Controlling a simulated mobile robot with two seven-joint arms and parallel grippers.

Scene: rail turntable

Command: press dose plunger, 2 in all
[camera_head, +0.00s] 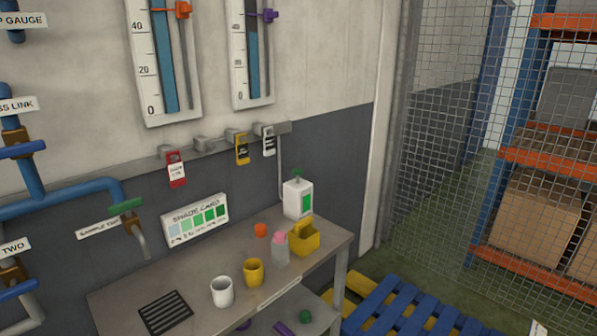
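A white box-shaped dispenser (291,203) with a green front panel stands at the back right of the metal bench (200,267). A small green knob (298,174) sits on top of it and looks like the plunger; how far down it is cannot be told. In front stands a clear bottle (280,254) with a pink top (279,238). A white mug (222,293) and a yellow mug (253,272) stand along the front of the bench. Neither of my grippers is in view.
A yellow caddy (304,240) stands right of the bottle, and a small orange piece (261,230) lies behind it. A shade card (195,220) stands at the wall. A green-handled tap (126,207) is left. A blue pallet (392,309) lies right of the bench.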

